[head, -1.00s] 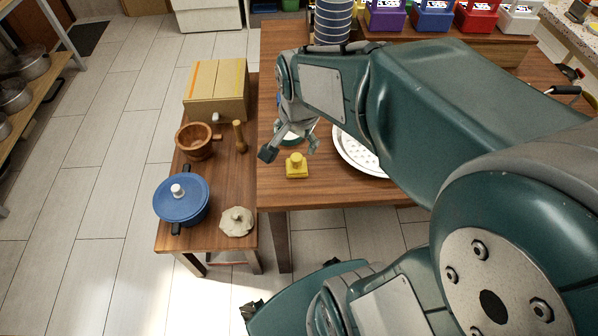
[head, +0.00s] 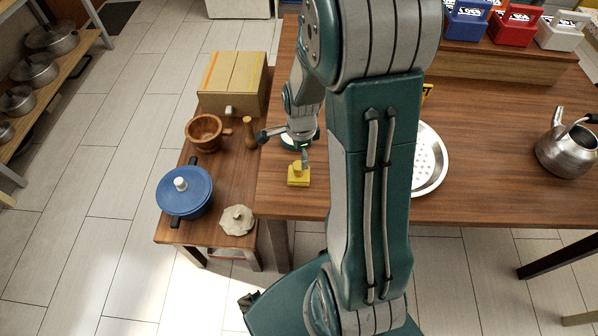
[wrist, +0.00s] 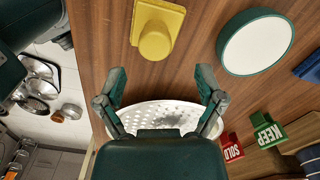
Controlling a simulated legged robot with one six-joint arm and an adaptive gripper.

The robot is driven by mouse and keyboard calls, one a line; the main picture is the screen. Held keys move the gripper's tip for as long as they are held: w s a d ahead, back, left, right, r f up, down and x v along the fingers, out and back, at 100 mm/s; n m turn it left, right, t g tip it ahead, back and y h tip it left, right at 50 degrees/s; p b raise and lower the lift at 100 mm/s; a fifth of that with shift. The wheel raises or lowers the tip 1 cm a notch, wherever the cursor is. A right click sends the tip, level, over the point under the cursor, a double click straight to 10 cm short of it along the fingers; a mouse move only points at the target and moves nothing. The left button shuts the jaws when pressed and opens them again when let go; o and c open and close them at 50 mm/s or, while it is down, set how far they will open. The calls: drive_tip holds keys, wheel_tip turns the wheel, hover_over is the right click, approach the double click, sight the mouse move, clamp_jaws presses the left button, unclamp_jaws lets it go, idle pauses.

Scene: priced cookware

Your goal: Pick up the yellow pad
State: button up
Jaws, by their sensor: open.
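The yellow pad (head: 298,174) is a square base with a round knob on top, standing near the front left corner of the larger wooden table. It also shows in the wrist view at the top (wrist: 157,28), beyond my gripper's fingers. My gripper (head: 284,147) is just behind and above the pad in the head view, with its fingers spread apart. In the wrist view the open fingers (wrist: 162,100) have nothing between them, and the pad is outside them. In the head view my arm hides part of the table.
A perforated metal tray (head: 429,160) lies right of the pad, and a green-rimmed white disc (wrist: 256,42) is near it. A steel kettle (head: 568,145) stands at the right. The lower side table holds a blue pot (head: 184,196), a wooden mortar (head: 205,132) and a box (head: 232,84).

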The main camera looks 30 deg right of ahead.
sight(299, 164)
drive_tip(key=f, duration=0.4)
drive_tip(key=shift+s+a+f, duration=0.1)
drive_tip(key=shift+a+f, duration=0.25)
drive_tip(key=shift+a, duration=0.05)
drive_tip(key=shift+a+f, duration=0.15)
drive_tip(key=shift+a, duration=0.15)
drive_tip(key=shift+d, duration=0.3)
drive_tip(key=shift+c, duration=1.2)
drive_tip(key=shift+d, duration=0.15)
clamp_jaws()
